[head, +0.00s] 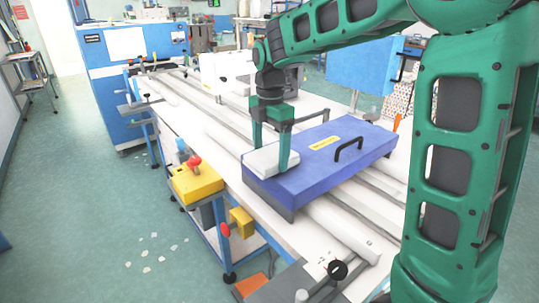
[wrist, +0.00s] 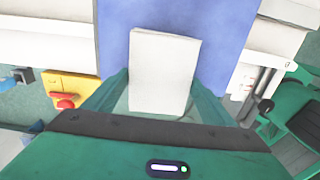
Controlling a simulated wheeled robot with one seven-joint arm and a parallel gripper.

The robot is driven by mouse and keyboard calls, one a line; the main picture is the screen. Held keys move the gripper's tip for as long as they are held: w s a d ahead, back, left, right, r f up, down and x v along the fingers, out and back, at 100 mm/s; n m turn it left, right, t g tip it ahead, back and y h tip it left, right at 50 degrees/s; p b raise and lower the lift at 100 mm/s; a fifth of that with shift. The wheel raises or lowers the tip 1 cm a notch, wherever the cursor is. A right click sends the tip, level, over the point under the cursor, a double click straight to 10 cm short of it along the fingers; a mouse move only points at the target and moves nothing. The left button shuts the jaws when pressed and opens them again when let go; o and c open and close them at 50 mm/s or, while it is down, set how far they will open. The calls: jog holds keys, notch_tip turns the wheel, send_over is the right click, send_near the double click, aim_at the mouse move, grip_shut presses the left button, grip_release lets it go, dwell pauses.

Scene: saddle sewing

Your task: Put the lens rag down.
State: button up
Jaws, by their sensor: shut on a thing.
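The lens rag looks like a white, flat, folded block (head: 270,158) at the near left end of a blue case lid. In the wrist view the rag (wrist: 163,70) lies between my two green fingers, with the blue surface behind it. My gripper (head: 273,150) points down and is shut on the rag. The blue case (head: 335,152) has a black handle and a yellow label. I cannot tell whether the rag touches the lid or hangs just above it.
The blue case rests across white rails (head: 340,235) on a long bench. A yellow box with a red button (head: 196,180) is at the bench's left edge. A black handle (head: 348,148) stands up from the lid. The lid right of the rag is mostly clear.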

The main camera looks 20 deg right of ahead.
aim_at(270, 155)
jog(key=shift+f, duration=0.35)
jog(key=o, duration=0.9)
jog(key=shift+f, duration=0.1)
notch_tip(270, 155, up, 12)
jog(key=shift+r, duration=0.15)
jog(key=s+d+f+m, duration=0.5)
jog(key=s+d+m, duration=0.1)
jog(key=s+m, duration=0.3)
jog(key=s+d+f+m, duration=0.5)
jog(key=s+m, duration=0.4)
jog(key=s, duration=0.3)
jog(key=s+d+f+m, duration=0.6)
jog(key=s+m, duration=0.4)
jog(key=shift+s+d+f, duration=0.2)
jog(key=shift+d+f, duration=0.05)
jog(key=shift+d, duration=0.05)
